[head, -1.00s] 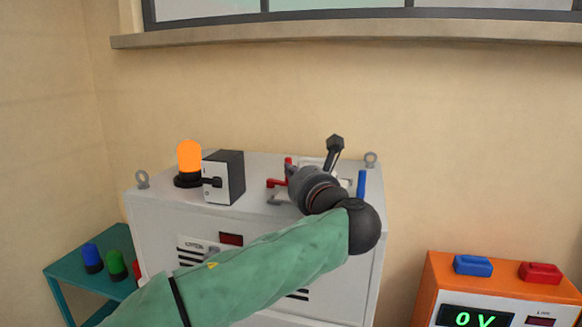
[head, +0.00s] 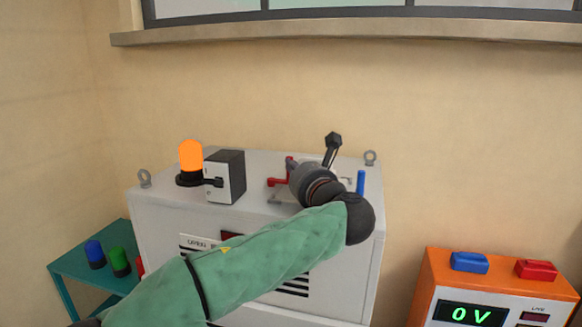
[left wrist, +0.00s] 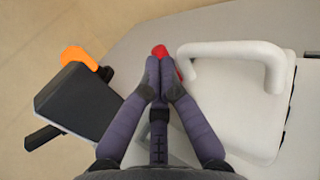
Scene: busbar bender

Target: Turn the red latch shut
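The red latch (head: 279,182) sits on top of the grey cabinet (head: 160,215), left of my left gripper in the head view. In the left wrist view, parts of the red latch (left wrist: 160,50) show just beyond the fingertips and beside the right finger. The rest of it is hidden behind the fingers. My left gripper (left wrist: 160,68) has its fingertips together right at the latch. I see nothing clearly clamped between them. In the head view my left wrist hides the fingertips. My right gripper is not in view.
A lit orange lamp (head: 191,162) and a switch box (head: 225,178) stand left of the latch. A dark lever (head: 332,147) and blue post (head: 361,181) rise at the right. A pale handle (left wrist: 235,48) lies close to the gripper. The wall is behind.

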